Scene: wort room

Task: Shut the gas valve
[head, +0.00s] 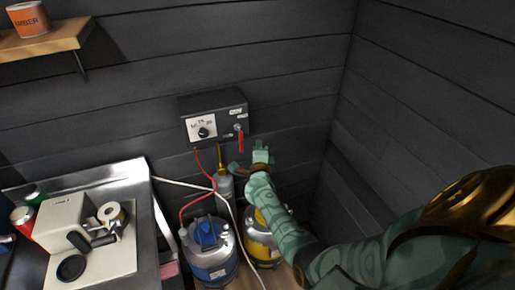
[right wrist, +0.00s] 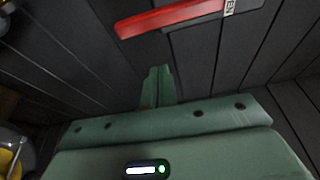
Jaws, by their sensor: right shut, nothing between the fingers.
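A red lever handle (head: 239,138) hangs down from the right side of a dark control box (head: 213,115) on the back wall; I take it for the gas valve handle. It shows large at the top of the right wrist view (right wrist: 170,18), next to a white label of which I can read "EN". My right gripper (head: 262,150) is just right of and below the handle in the head view. In the right wrist view its fingers (right wrist: 157,85) are together and empty, apart from the handle. My left gripper is not in view.
A blue gas bottle (head: 211,255) and a yellow one (head: 260,243) stand below the box, with red and white hoses near them. A metal counter (head: 147,215) with a beige machine (head: 65,222) is at left. A shelf (head: 45,42) is upper left.

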